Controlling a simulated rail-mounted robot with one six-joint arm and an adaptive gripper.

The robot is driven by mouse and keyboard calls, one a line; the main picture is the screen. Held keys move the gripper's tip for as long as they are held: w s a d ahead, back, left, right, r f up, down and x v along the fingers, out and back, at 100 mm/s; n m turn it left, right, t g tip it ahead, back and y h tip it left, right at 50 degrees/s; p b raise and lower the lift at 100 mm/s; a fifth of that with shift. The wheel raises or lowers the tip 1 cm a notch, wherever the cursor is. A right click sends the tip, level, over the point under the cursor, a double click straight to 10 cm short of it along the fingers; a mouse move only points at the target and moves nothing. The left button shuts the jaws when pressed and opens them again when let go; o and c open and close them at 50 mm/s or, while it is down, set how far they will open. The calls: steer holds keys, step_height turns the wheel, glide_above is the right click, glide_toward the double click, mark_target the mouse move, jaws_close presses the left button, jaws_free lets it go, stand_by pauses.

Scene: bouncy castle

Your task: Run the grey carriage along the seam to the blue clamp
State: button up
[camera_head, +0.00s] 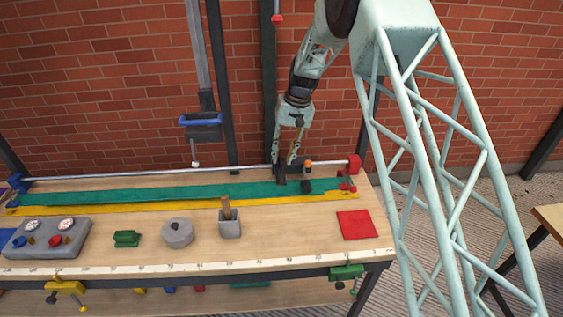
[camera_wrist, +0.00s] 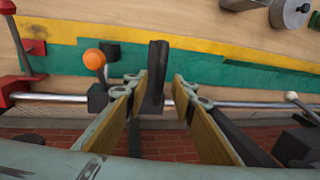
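The dark grey carriage (camera_head: 293,168) sits on a metal rod near its right end, with an orange knob (camera_head: 308,163) beside it. In the wrist view its upright dark post (camera_wrist: 154,75) stands between my fingers, with the orange knob (camera_wrist: 94,58) to the left. My gripper (camera_head: 287,160) is open at the carriage; in the wrist view its fingers (camera_wrist: 159,85) are on either side of the post, with a gap showing on the right. The blue clamp (camera_head: 20,184) is at the rod's far left end. The seam runs along the teal strip (camera_head: 150,191) and yellow strip (camera_head: 150,207).
A red clamp (camera_head: 353,164) holds the rod's right end. A hanging blue-grey tray (camera_head: 201,127) is above the rod's middle. A red mat (camera_head: 356,225) lies right.

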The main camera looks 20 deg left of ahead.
steer(key=shift+s+a+f, duration=0.1)
steer(key=shift+a+f, duration=0.05)
steer(key=shift+f, duration=0.5)
steer(key=shift+a+f, duration=0.1)
steer(key=shift+f, duration=0.5)
jaws_close()
